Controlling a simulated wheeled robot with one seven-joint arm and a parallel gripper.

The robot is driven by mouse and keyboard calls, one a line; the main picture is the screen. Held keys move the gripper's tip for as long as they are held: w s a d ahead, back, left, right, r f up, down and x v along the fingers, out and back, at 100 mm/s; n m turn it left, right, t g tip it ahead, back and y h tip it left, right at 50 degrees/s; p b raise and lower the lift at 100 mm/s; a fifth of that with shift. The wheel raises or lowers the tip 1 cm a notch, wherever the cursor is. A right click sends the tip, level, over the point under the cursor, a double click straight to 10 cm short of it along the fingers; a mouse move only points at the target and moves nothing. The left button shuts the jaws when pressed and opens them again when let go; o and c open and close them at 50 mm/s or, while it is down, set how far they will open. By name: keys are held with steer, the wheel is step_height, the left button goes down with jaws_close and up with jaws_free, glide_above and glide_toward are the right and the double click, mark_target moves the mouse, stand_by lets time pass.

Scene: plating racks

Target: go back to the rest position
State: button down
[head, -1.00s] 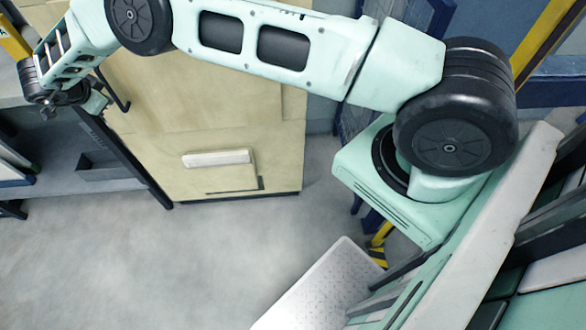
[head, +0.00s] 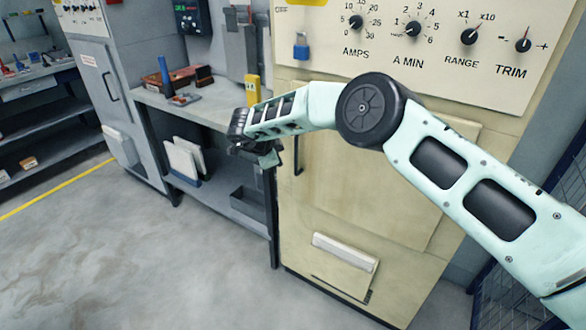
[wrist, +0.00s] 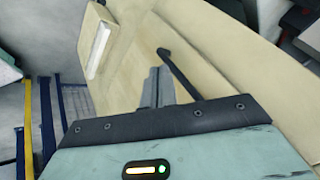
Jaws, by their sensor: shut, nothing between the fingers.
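My arm reaches across the head view from the lower right, in front of a cream control cabinet. My gripper (head: 262,157) is at the arm's end, near the cabinet's left edge and in front of the bench. The wrist view shows my gripper (wrist: 157,86) with its two grey fingers together and nothing between them. The fingers point toward the cream cabinet's panel (wrist: 130,65), with a dark bar handle beside them. I cannot tell the distance to the panel.
The cream cabinet (head: 335,210) has dials and a blue padlock (head: 301,46) at its top. A workbench (head: 205,108) with small tools stands left of it, then a grey cabinet (head: 100,75) and shelves (head: 45,115). The floor (head: 130,260) at the lower left is clear.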

steer(key=s+a+r+n+t+y, duration=0.1)
steer(key=a+r+n+t+y, duration=0.3)
steer(key=r, duration=0.5)
steer(key=s+a+r+n+t+y, duration=0.1)
steer(key=a+r, duration=0.6)
steer(key=r, duration=0.2)
steer(key=s+a+r+n+g+y+b, duration=0.1)
steer(key=s+a+r+n+y, duration=0.1)
steer(key=s+r+n+y, duration=0.45)
steer(key=s+a+r+n+g+y, duration=0.15)
steer(key=s+n, duration=0.25)
steer(key=s, duration=0.6)
steer(key=s+d+f+n+g+h, duration=0.2)
steer(key=s+d+f, duration=0.1)
steer(key=s+d, duration=0.6)
steer(key=s+d+f+n+g+h, duration=0.3)
steer(key=s+d+f, duration=0.1)
steer(key=s+d, duration=0.5)
steer(key=s+d+f+n+g+h, duration=0.3)
steer(key=s+d, duration=0.6)
steer(key=s, duration=0.4)
steer(key=shift+f, duration=0.35)
